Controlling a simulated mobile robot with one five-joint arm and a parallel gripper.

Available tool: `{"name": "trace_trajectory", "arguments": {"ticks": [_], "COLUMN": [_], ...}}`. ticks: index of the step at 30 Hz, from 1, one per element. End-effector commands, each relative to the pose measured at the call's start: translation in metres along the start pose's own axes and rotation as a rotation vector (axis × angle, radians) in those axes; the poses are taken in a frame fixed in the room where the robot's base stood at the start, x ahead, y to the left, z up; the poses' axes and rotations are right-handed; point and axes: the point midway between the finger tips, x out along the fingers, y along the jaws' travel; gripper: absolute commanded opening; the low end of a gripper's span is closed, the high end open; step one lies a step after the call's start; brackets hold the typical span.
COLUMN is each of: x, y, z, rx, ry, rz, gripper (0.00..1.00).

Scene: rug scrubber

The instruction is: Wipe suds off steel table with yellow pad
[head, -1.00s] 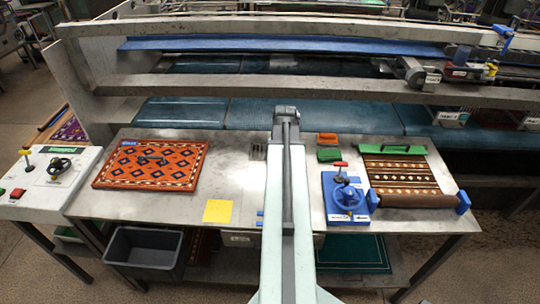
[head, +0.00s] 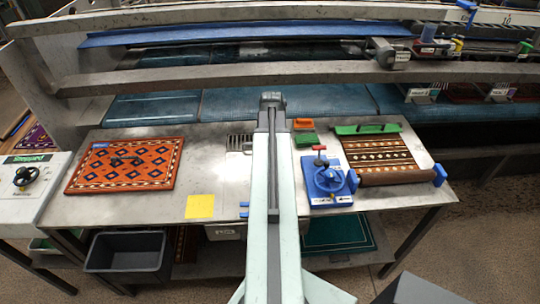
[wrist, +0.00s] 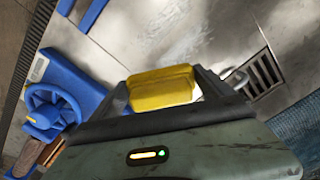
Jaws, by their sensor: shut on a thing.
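My gripper (wrist: 162,90) is shut on a thick yellow pad (wrist: 161,87) in the wrist view. The pad is between the fingers, above the steel table (wrist: 125,40); I cannot tell whether it touches. In the head view my arm hides the gripper and this pad. The steel table also shows in the head view (head: 215,160). A pale, cloudy patch (wrist: 190,38) lies on the steel beyond the pad in the wrist view; it may be suds or glare. A bright patch left of my arm in the head view is equally unclear.
A flat yellow square (head: 200,206) lies near the front edge. A patterned rug (head: 126,164) is at left. A blue wheel device (head: 327,185), green and orange blocks (head: 304,130) and a brown rug (head: 378,155) are at right. A drain grate (head: 238,142) is set behind.

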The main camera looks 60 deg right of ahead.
Motion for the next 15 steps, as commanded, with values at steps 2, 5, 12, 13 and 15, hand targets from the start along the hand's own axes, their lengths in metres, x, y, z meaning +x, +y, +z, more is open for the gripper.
{"name": "trace_trajectory", "arguments": {"ticks": [2,5,12,13,15], "x": [0.015,0.028,0.05,0.05,0.05], "y": [0.0,0.0,-0.001,-0.001,-0.001], "z": [0.0,0.0,0.0,0.0,0.001], "rx": [0.0,0.0,-0.001,-0.001,-0.001], "ry": [0.0,0.0,0.0,0.0,0.0], "rz": [0.0,0.0,0.0,0.0,0.0], "gripper": [0.58,0.58,0.58,0.58,0.58]}}
